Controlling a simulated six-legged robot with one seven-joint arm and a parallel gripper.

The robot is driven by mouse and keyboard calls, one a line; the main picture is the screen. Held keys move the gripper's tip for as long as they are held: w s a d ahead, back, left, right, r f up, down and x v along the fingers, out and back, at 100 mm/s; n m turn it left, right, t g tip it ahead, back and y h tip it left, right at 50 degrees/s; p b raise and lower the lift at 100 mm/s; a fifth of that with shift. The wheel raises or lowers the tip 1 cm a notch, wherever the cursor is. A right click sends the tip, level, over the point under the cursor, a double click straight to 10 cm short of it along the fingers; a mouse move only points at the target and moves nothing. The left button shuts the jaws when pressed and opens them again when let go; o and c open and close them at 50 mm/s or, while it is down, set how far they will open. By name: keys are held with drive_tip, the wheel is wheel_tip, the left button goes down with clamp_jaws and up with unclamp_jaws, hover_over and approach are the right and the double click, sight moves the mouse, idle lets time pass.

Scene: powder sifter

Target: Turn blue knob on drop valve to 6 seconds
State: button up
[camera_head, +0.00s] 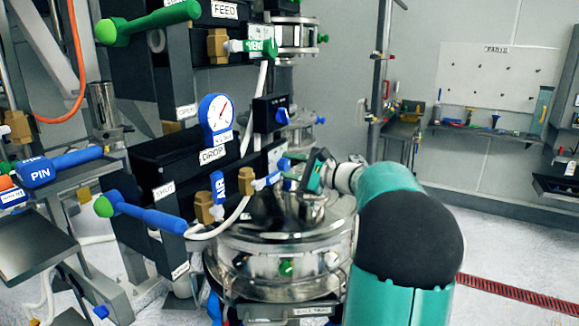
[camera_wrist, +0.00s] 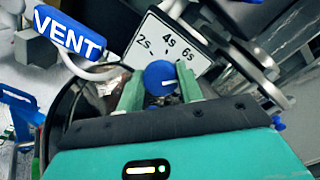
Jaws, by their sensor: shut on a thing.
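In the wrist view, the blue knob (camera_wrist: 160,76) sits between the two green fingers of my gripper (camera_wrist: 160,86), which is shut on it. A short white mark shows on the knob's face and points toward the right of the picture, on the 6s side. I cannot tell whether it lines up exactly with the 6s tick. The white dial plate (camera_wrist: 150,30) behind the knob reads 2s, 4s and 6s. I cannot make out the gripped knob there.
A blue VENT handle (camera_wrist: 70,35) is close to my gripper at upper left in the wrist view. In the head view, a blue AIR handle (camera_head: 218,187), a round gauge (camera_head: 218,118) and the steel sifter vessel (camera_head: 280,255) crowd the space. Open floor lies at right.

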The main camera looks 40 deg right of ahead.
drive_tip(key=shift+f+n, duration=0.15)
drive_tip(key=shift+n, duration=1.95)
drive_tip(key=o, duration=1)
drive_tip(key=v, duration=1.4)
